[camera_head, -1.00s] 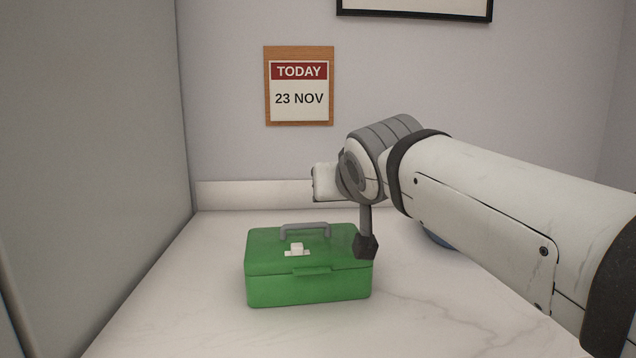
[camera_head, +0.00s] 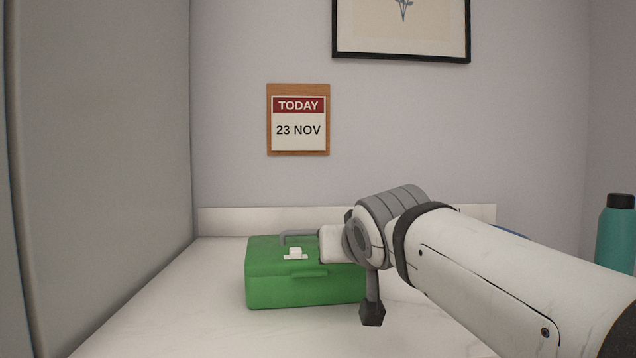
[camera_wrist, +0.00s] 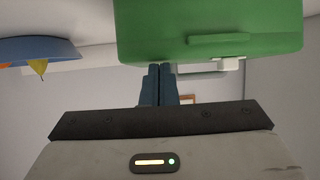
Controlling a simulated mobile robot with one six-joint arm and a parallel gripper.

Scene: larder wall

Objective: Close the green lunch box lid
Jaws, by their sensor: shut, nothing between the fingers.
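The green lunch box (camera_head: 300,287) stands on the counter, with a grey handle (camera_head: 297,236) and a white latch piece (camera_head: 295,254) on its lid (camera_head: 270,257). The lid lies flat on the base, with no gap that I can see. My gripper's fingers (camera_wrist: 158,72) are shut and empty in the wrist view. There the box also shows, upside down, at the top (camera_wrist: 205,22), with the fingers close to its lid edge; I cannot tell whether they touch. In the head view my wrist covers the box's right side and the fingertips are hidden.
A grey panel (camera_head: 95,150) bounds the left side. A blue bowl (camera_wrist: 35,50) with something orange and yellow is in the wrist view. A teal bottle (camera_head: 616,240) stands at the far right. A calendar (camera_head: 298,120) and a framed picture (camera_head: 401,25) hang on the wall. The front counter is clear.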

